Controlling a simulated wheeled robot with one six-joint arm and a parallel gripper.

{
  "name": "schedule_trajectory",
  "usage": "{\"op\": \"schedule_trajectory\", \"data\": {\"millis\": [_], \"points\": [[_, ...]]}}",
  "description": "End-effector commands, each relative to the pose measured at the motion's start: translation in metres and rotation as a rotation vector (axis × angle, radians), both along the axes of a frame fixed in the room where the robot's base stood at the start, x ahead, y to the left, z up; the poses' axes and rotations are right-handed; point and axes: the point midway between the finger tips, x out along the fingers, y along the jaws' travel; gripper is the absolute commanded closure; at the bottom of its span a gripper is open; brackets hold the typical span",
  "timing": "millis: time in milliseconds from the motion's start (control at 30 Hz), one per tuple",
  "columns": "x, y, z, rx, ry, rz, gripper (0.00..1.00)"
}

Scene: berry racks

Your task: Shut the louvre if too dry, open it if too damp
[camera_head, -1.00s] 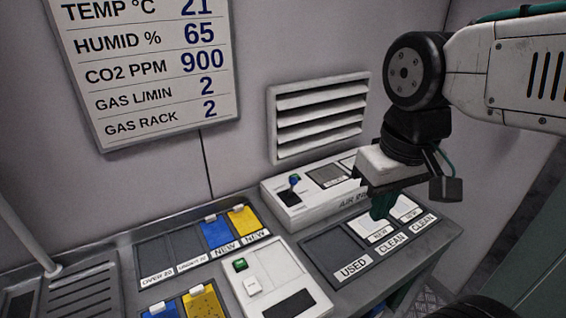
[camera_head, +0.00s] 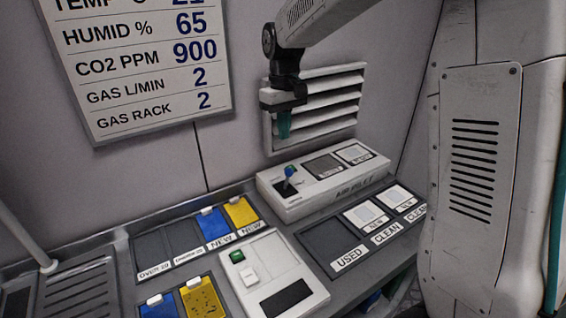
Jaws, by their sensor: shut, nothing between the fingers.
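The wall louvre (camera_head: 335,101) has pale slats with darker gaps between them. The wall board (camera_head: 150,110) reads HUMID 65, CO2 900, gas l/min 2 and gas rack 2; its top row is partly cut off. A white control box (camera_head: 318,200) below the louvre has a small lever with a blue knob (camera_head: 289,171). My gripper (camera_head: 284,133) points down with green fingers shut and empty. In the picture it is in front of the louvre's left part, above the lever and apart from it.
The box has two square panels, one dark (camera_head: 324,166) and one pale (camera_head: 354,153). A labelled USED and CLEAN tray (camera_head: 340,240) lies in front. Blue and yellow cards (camera_head: 241,212) stand left. A small white device (camera_head: 270,275) has a green button.

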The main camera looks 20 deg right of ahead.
Motion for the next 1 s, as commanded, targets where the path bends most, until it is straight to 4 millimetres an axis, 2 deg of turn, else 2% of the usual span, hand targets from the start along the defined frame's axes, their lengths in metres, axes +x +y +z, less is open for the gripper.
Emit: {"op": "schedule_trajectory", "data": {"millis": [100, 267, 600, 800, 1000], "points": [[0.007, 0.001, -0.008, 0.001, 0.005, 0.006, 1.0], [0.005, 0.001, -0.027, 0.002, 0.006, 0.007, 1.0], [-0.001, 0.003, -0.087, 0.002, 0.006, 0.007, 1.0], [-0.002, 0.003, -0.103, 0.001, 0.004, 0.006, 1.0], [-0.002, 0.003, -0.105, 0.001, 0.004, 0.006, 1.0]]}}
